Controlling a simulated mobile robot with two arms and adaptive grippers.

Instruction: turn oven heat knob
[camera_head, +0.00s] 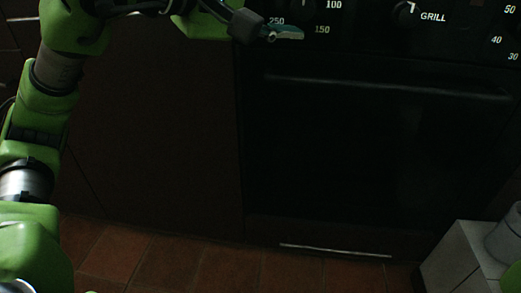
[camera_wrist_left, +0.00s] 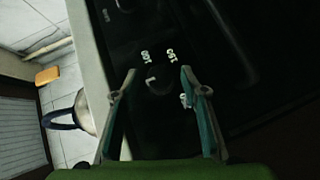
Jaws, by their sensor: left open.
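The black oven (camera_head: 380,150) fills the right half of the head view, with its control panel along the top edge. The heat knob (camera_head: 303,10) is dark, with white numbers 100, 150 and 250 around it, and is partly cut off by the frame. In the left wrist view the same knob (camera_wrist_left: 158,84) shows dimly, with a pale pointer mark. My left gripper (camera_head: 280,30) is just left of and below the knob in the head view. In the left wrist view its two fingers (camera_wrist_left: 160,82) are apart on either side of the knob; contact cannot be told. My right gripper is not seen.
A second knob (camera_head: 405,12) marked GRILL sits to the right. The oven door handle (camera_head: 390,88) runs below the panel. The left wrist view shows an orange item (camera_wrist_left: 47,75) and a pale pot (camera_wrist_left: 84,112) with a dark handle.

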